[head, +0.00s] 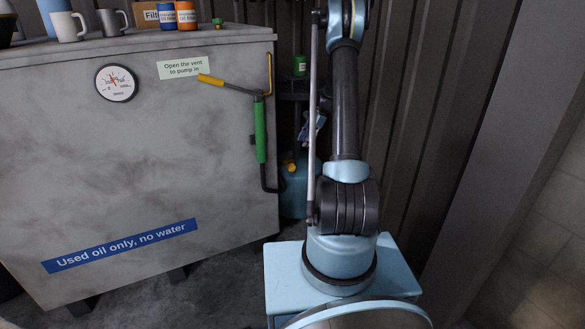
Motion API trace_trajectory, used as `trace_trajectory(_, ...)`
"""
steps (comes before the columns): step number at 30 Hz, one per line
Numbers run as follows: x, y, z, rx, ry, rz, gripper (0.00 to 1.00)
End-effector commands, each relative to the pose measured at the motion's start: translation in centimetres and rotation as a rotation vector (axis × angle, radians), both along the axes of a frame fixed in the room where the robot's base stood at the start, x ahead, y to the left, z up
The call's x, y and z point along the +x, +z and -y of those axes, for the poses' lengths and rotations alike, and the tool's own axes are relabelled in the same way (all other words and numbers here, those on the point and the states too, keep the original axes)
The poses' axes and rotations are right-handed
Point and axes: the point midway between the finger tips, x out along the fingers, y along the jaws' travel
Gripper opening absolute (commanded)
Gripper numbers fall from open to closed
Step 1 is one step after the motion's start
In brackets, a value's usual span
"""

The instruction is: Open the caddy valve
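A teal container (292,198), which may be the caddy, stands on the floor past the tank's right end, partly hidden by my arm. A small orange-yellow part (290,166) shows near its top; I cannot tell whether this is the valve or how it is set. My arm rises from my base at the lower middle and leaves the picture at the top. My gripper is not in view.
A large grey tank (130,150) fills the left, with a gauge (116,83), a yellow lever (211,80) and a green-sleeved handle (260,131). Mugs and small cans stand on top. Bare floor shows at right.

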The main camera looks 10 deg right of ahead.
Motion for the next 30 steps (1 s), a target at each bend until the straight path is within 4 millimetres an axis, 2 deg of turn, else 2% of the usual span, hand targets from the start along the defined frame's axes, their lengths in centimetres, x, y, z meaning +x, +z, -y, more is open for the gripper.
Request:
trace_trajectory(21,0.2,-11.3,-5.1,-0.002,0.001,0.000,0.36)
trace_trajectory(30,0.3,-14.3,-6.4,-0.003,0.000,0.001,0.36)
